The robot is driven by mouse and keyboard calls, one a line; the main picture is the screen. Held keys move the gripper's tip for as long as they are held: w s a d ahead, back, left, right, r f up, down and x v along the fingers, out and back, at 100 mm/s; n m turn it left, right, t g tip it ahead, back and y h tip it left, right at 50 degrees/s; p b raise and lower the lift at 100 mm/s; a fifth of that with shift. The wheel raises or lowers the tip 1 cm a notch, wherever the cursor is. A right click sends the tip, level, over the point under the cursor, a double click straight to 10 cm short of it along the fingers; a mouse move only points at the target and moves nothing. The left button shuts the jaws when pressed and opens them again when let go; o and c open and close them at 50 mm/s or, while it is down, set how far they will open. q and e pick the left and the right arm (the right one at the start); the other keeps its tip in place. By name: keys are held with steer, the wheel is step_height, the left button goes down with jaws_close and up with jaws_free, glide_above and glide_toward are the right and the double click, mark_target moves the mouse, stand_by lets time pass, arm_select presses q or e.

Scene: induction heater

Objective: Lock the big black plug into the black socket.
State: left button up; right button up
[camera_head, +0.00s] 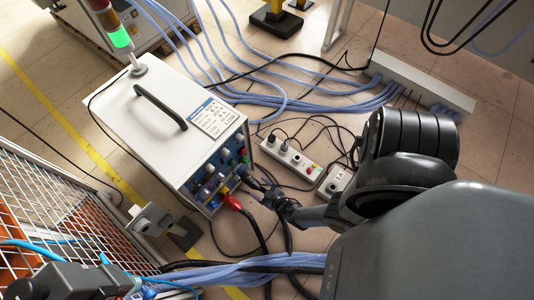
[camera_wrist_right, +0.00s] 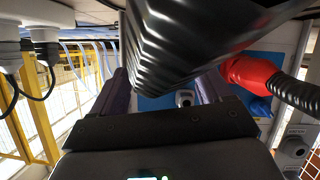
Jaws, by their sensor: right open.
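The white heater box (camera_head: 165,110) stands on the floor, its front panel (camera_head: 222,170) full of coloured connectors. A black plug (camera_head: 249,180) is at the panel's right side, close to my right gripper (camera_head: 275,196); how deep it sits cannot be told. In the right wrist view, my open gripper (camera_wrist_right: 166,92) faces the blue panel, with a dark finger on each side. A thick black ribbed sleeve (camera_wrist_right: 190,40) crosses above the fingers, apparently belonging to the black plug. The black socket cannot be made out.
A red plug (camera_head: 232,202) with a black cable is beside the black one; it also shows in the wrist view (camera_wrist_right: 250,73). A white power strip (camera_head: 290,158) lies right of the box. Blue hoses (camera_head: 250,262) cross the floor, and a wire-mesh cage (camera_head: 55,205) stands left.

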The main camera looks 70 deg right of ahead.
mark_target(252, 183)
steer(key=b+x, duration=0.1)
steer(key=x, duration=0.2)
steer(key=shift+f, duration=0.1)
steer(key=shift+w+d, duration=0.15)
steer(key=shift+w, duration=0.1)
steer(key=c, duration=1.1)
steer(key=o, duration=0.5)
steer(key=c, duration=0.7)
steer(key=shift+o, duration=0.3)
steer(key=shift+m, duration=0.3)
steer(key=shift+m+y, duration=0.3)
